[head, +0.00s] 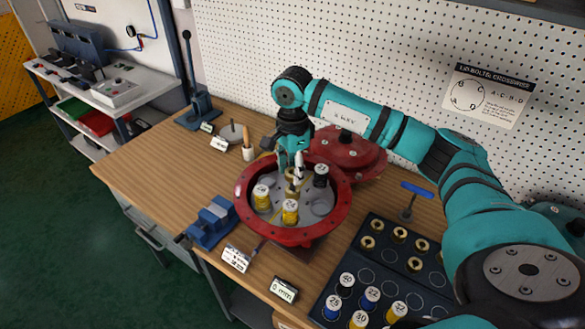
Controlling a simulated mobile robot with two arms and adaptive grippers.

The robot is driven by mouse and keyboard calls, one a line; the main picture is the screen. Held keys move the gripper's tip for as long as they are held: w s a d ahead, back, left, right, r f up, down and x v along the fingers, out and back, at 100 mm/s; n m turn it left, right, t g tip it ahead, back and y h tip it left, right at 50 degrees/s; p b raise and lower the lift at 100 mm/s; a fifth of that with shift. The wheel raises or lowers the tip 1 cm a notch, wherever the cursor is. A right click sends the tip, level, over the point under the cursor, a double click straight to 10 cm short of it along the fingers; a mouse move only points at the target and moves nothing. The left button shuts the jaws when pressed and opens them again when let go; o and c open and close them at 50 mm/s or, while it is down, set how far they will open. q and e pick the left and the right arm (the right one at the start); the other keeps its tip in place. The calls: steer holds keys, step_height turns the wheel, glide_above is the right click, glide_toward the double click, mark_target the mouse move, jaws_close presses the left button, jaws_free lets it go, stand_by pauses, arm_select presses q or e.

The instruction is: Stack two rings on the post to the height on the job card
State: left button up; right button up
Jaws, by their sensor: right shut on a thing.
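A red round housing (243,205) with a grey floor stands open on the bench. Inside it are two yellow labelled cylinders (261,197) (290,212) and a black labelled one (321,176). A small brass-coloured piece (291,178) shows near the middle, under my right gripper (297,168). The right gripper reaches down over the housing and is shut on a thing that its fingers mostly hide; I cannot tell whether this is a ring. The post is not clear behind the fingers. My left gripper is out of view.
A dark tray (381,285) at the front right holds brass pieces (400,234) and numbered cylinders (371,298). A red lid (345,155) lies behind the housing. A blue vise (211,222) stands left of it. The bench's left part (145,170) is clear.

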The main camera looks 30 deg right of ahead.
steer(key=shift+f+b, duration=1.3)
steer(key=shift+f, duration=0.4)
steer(key=o, duration=1.3)
step_height(320, 180, up, 12)
steer(key=shift+r, duration=0.1)
